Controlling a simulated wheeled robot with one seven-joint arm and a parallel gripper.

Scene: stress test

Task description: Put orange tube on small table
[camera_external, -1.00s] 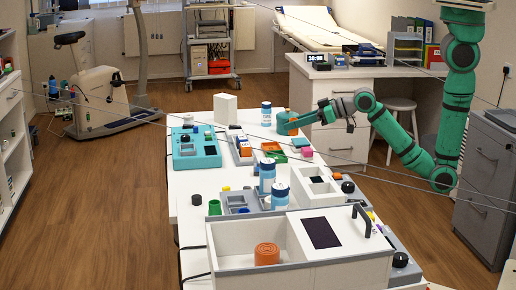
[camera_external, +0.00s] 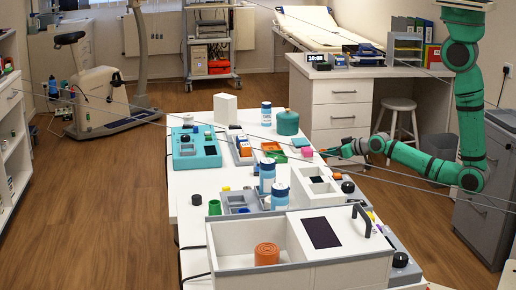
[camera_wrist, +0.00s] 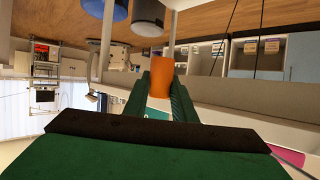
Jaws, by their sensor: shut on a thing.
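The orange tube (camera_wrist: 158,74) shows between the two green fingers of my gripper (camera_wrist: 161,88) in the wrist view, and the fingers are shut on it.
The long white table (camera_external: 190,265) is crowded: a teal jar (camera_external: 288,122), blue-white bottles (camera_external: 267,175), a teal box (camera_external: 196,148) and an open bin with an orange roll (camera_external: 267,254). A white desk (camera_external: 342,115) stands behind. Thin cables cross the view.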

